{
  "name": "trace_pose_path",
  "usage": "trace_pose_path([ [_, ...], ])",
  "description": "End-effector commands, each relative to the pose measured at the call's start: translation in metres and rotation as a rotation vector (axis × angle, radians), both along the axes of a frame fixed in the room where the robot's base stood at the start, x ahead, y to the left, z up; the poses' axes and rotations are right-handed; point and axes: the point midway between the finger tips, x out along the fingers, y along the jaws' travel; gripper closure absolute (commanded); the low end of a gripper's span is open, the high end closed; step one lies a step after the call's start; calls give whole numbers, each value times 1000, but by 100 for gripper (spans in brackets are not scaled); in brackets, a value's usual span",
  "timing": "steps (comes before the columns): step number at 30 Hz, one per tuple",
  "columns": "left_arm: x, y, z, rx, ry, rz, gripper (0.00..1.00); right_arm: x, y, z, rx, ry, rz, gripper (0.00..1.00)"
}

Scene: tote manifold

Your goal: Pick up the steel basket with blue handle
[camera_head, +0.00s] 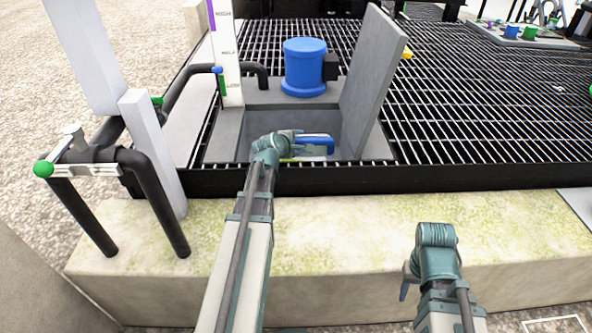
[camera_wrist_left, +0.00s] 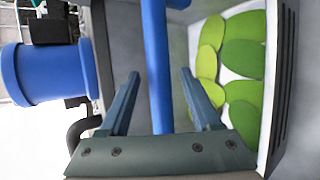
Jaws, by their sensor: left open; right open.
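The basket's blue handle (camera_head: 318,141) shows in the head view, inside the open pit beyond the black edge. In the left wrist view the handle (camera_wrist_left: 158,95) runs as a blue bar between the two fingers. The basket (camera_wrist_left: 281,85) has a grey slotted wall and holds several green oval pieces; most of it is hidden in the head view. My left gripper (camera_head: 297,142) reaches into the pit at the handle. Its fingers (camera_wrist_left: 159,75) are open, one on each side of the bar, with gaps visible. My right gripper (camera_head: 406,281) is open and empty, low in front of the concrete ledge.
A grey hatch lid (camera_head: 371,80) stands upright at the pit's right side. A blue cylinder (camera_head: 304,67) stands behind the pit. A striped gauge post (camera_head: 225,60) and black pipes (camera_head: 150,185) are at the left. Black grating (camera_head: 470,100) spreads to the right.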

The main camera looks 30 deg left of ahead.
Motion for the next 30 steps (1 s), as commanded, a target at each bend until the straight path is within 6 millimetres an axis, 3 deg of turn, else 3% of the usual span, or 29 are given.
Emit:
trace_pose_path([
  [8, 8, 1, -5, 1, 0, -1, 36, 0, 0, -5, 0, 0, 0, 50],
  [18, 45, 4, -27, 1, 1, -1, 36, 0, 0, -27, 0, -1, 0, 50],
  [24, 44, 4, -26, 1, 0, 0, 36, 0, 0, -26, 0, -1, 0, 50],
  [25, 44, 4, -26, 1, 0, 0, 37, 0, 0, -26, 0, -1, 0, 50],
  [30, 44, 4, -26, 1, 0, 0, 68, 0, 0, -26, 0, -1, 0, 50],
])
